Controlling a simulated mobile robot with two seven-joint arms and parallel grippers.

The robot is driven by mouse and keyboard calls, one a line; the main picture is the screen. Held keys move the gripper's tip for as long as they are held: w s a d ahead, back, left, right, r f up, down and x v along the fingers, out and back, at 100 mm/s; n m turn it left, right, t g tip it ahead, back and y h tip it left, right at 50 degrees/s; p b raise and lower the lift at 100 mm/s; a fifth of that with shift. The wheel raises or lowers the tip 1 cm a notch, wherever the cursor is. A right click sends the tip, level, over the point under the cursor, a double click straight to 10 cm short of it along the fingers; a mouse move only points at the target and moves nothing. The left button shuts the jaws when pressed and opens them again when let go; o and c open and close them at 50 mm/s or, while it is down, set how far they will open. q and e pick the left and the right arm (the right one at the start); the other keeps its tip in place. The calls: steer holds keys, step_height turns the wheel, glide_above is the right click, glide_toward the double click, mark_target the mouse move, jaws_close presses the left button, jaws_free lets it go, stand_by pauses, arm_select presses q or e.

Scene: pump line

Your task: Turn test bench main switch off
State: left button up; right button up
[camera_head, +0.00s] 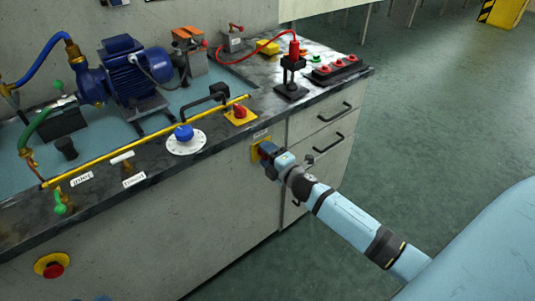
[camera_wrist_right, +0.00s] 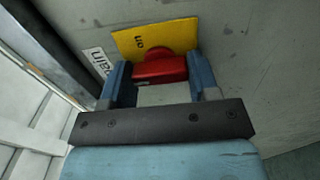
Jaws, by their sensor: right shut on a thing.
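The main switch is a red rotary knob (camera_wrist_right: 158,68) on a yellow plate (camera_wrist_right: 180,36), mounted on the bench's front face. In the head view the plate (camera_head: 254,152) shows only as an edge beside my gripper, and the knob is mostly hidden. My right gripper (camera_head: 267,153) reaches it from the front right. In the wrist view its two blue fingers (camera_wrist_right: 160,76) are on either side of the red knob, shut on it. The word "on" is readable on the plate; a white label beside it reads partly "ain". My left gripper is not in view.
Above, on the bench top, are another red knob on a yellow plate (camera_head: 240,114), a blue dial knob (camera_head: 184,132) and a yellow rail (camera_head: 150,141). Drawers with black handles (camera_head: 328,142) are right of the switch. A red emergency button (camera_head: 53,270) is lower left.

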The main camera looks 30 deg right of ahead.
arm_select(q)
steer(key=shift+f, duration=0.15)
arm_select(e)
steer(key=o, duration=0.9)
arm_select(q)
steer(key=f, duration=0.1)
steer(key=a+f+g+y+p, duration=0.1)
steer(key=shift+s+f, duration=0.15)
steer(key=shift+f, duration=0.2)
arm_select(e)
steer(key=s, duration=0.9)
steer(key=s+d, duration=0.1)
steer(key=s, duration=0.3)
steer(key=shift+s, duration=0.4)
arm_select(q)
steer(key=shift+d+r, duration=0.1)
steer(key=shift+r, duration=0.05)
arm_select(e)
steer(key=shift+a, duration=0.1)
